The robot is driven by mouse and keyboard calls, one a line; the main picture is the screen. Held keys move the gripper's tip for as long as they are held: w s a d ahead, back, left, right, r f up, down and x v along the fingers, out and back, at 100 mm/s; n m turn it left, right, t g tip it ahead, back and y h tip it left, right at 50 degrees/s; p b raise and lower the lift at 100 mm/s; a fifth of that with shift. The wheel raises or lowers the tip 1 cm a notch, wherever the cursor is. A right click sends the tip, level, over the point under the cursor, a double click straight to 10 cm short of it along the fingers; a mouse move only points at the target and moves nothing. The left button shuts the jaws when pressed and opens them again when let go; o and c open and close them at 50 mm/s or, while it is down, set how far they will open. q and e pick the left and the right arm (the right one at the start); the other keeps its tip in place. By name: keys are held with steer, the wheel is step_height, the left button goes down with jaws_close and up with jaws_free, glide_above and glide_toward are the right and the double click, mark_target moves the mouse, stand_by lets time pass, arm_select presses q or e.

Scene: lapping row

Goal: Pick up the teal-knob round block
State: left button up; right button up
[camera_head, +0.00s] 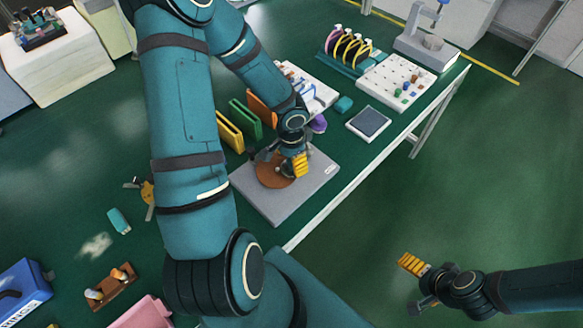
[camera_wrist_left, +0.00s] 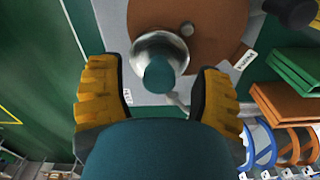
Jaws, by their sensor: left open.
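The teal-knob round block (camera_wrist_left: 147,48) is a shiny silver round piece with a teal knob on top. It shows in the left wrist view at the edge of a brown disc (camera_wrist_left: 215,30). My left gripper (camera_wrist_left: 158,85) is open, with a yellow-padded finger on each side of the knob and gaps between. In the head view my left gripper (camera_head: 293,165) is low over the brown disc (camera_head: 268,174) and hides the block. My right gripper (camera_head: 414,283) is open and empty, off to the right over the floor.
The disc lies on a grey plate (camera_head: 315,188) near the bench's front edge. Green (camera_head: 245,120) and yellow (camera_head: 230,132) upright pieces stand behind it. A dark square pad (camera_head: 368,122) and a white peg board (camera_head: 395,82) lie farther right. Floor on the right is clear.

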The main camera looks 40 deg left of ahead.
arm_select(q)
steer(key=shift+f, duration=0.3)
jaws_close()
